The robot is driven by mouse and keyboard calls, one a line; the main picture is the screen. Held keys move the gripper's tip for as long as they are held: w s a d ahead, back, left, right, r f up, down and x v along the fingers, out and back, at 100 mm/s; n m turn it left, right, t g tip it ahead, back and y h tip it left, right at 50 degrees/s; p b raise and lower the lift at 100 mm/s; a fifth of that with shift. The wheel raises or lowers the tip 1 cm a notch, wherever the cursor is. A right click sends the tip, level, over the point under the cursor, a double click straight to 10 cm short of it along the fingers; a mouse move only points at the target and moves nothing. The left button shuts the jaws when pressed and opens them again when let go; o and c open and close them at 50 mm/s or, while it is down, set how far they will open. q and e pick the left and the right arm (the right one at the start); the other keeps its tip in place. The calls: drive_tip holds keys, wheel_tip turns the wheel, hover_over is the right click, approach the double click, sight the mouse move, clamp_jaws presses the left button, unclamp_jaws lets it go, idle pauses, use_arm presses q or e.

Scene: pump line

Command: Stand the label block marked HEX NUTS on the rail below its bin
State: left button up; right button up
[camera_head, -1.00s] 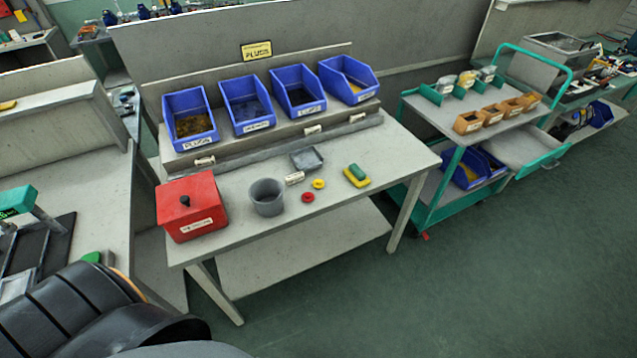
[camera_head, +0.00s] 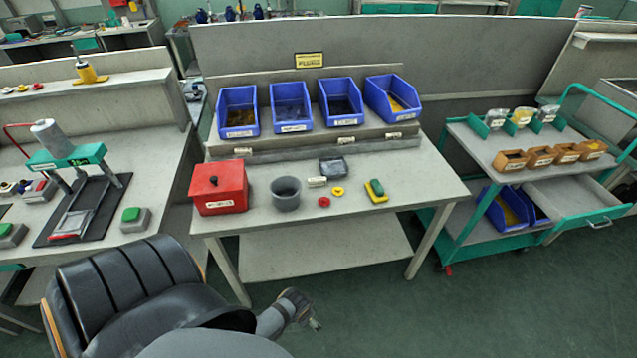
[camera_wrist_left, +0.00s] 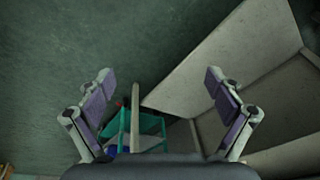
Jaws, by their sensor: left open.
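A small white label block (camera_head: 317,182) lies on the grey table, left of a small dark tray; its text is too small to read. The rail (camera_head: 270,154) runs below the row of blue bins. White blocks stand on it below the first bin (camera_head: 238,123), third bin (camera_head: 341,113) and fourth bin (camera_head: 393,108). The rail is bare below the second bin (camera_head: 291,117); the bin labels are not legible. My left gripper (camera_head: 312,322) is low in front of the table, empty, its fingers spread in the left wrist view (camera_wrist_left: 160,100). My right gripper is not seen.
On the table are a red box (camera_head: 219,190), grey cup (camera_head: 286,196), red ring (camera_head: 324,202), yellow ring (camera_head: 338,191), small tray (camera_head: 333,167) and green-yellow block (camera_head: 376,191). A green cart (camera_head: 492,150) stands right. The table's front right is clear.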

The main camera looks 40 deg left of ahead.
use_arm(q)
drive_tip(key=w+r+m+t+y+p, duration=0.1)
drive_tip(key=w+r, duration=0.2)
drive_tip(key=r, duration=0.8)
drive_tip(key=w+r+m+p, duration=0.1)
drive_tip(key=w+r, duration=0.1)
drive_tip(key=r, duration=0.9)
drive_tip(key=w+a+m+t+y, duration=0.1)
drive_tip(key=w+a+m+y, duration=0.1)
drive_tip(key=w+a+m, duration=0.3)
drive_tip(key=w+a+f+m+t+y, duration=0.1)
drive_tip(key=w+a+m, duration=0.4)
drive_tip(key=w+m, duration=0.5)
drive_tip(key=w+a+m+t+y, duration=0.3)
drive_tip(key=w+a+m+y, duration=0.2)
drive_tip(key=w+m, duration=0.3)
drive_tip(key=shift+w+a+f, duration=0.1)
drive_tip(key=shift+w+f, duration=0.1)
drive_tip(key=shift+w, duration=0.25)
drive_tip(key=shift+w+m, duration=0.1)
drive_tip(key=shift+m, duration=0.2)
